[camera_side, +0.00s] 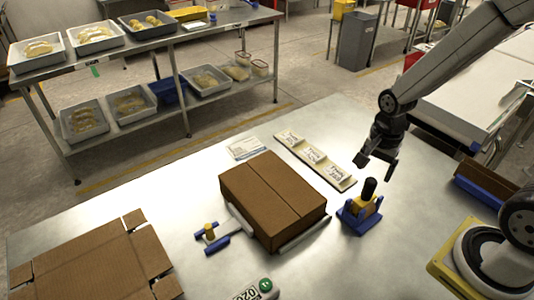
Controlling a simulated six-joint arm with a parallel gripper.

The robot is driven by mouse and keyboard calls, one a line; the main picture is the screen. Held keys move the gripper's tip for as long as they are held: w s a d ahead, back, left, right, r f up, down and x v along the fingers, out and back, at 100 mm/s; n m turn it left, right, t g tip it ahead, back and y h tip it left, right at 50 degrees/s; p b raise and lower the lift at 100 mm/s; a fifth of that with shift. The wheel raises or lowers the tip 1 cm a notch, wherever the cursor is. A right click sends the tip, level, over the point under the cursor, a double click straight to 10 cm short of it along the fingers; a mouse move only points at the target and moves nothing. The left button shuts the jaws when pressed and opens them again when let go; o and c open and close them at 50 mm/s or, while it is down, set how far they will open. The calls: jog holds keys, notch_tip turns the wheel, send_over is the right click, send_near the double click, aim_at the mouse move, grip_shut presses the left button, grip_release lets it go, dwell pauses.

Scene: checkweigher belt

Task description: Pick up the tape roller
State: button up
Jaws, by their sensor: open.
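The tape roller (370,188) appears to be the upright piece with a black handle and a yellow body. It stands in a blue holder (357,223) on the metal table, right of the closed cardboard box. My gripper (376,168) is open and empty, with its jaws pointing down just above the black handle. In this view a small gap shows between the fingertips and the handle top. The lower part of the roller is partly hidden by the blue holder.
The closed cardboard box (272,197) sits between grey guides, with a blue-and-yellow piece (212,238) at its left. A strip with several white labels (314,156) lies behind the handle. A flat open carton (91,262) and a green-buttoned display (257,289) are nearer.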

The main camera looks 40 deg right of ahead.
aim_at(369, 189)
jog(key=shift+f, duration=1.1)
jog(key=shift+f, duration=0.1)
jog(key=shift+s+d+f, duration=0.1)
jog(key=shift+f, duration=2.4)
grip_shut()
